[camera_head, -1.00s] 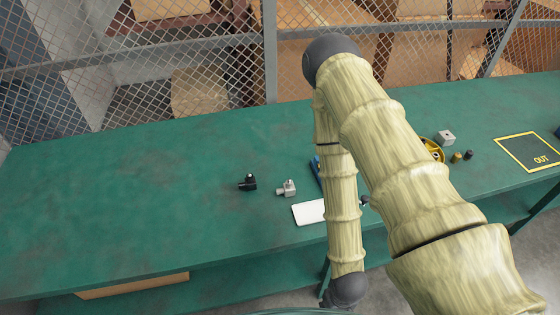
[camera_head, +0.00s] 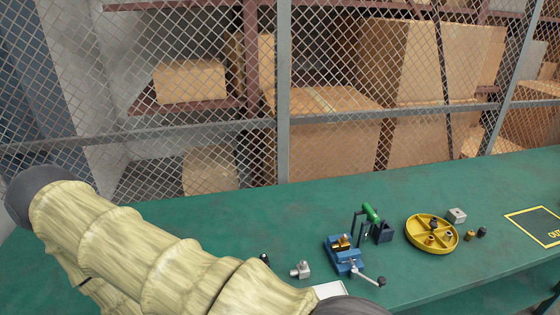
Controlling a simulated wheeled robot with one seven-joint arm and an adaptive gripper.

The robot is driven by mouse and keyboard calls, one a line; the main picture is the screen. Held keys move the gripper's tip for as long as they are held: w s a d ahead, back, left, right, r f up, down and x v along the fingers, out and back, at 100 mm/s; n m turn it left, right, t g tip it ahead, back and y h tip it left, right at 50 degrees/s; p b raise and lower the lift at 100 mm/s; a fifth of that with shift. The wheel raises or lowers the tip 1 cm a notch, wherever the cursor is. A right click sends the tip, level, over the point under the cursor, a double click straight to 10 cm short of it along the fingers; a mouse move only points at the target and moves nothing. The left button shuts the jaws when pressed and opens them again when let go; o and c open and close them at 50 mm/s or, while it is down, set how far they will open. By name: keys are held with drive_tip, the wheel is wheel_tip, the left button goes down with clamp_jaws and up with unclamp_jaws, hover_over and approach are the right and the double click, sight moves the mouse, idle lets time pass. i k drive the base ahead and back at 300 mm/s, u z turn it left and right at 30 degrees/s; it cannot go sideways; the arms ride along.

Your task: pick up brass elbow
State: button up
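A small brass-coloured fitting (camera_head: 342,242) sits in a blue vise (camera_head: 345,258) on the green bench; it may be the brass elbow, but its shape is too small to tell. Another small brass-coloured piece (camera_head: 470,235) stands right of the round yellow tray (camera_head: 418,245). The tray holds several small fittings, one brass or copper toned (camera_head: 430,240). My arm crosses the lower left, and my gripper is not in view.
A grey elbow fitting (camera_head: 301,269), a black part (camera_head: 265,259) and a white flat item (camera_head: 330,289) lie near my arm. A green-handled tool (camera_head: 371,213) stands behind the vise. A grey block (camera_head: 457,215) and an OUT mat (camera_head: 536,227) are at right. Mesh fence (camera_head: 340,150) backs the bench.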

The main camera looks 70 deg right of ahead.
sight(342, 244)
drive_tip(key=u, duration=0.85)
drive_tip(key=k, duration=1.4)
drive_tip(key=z, duration=1.3)
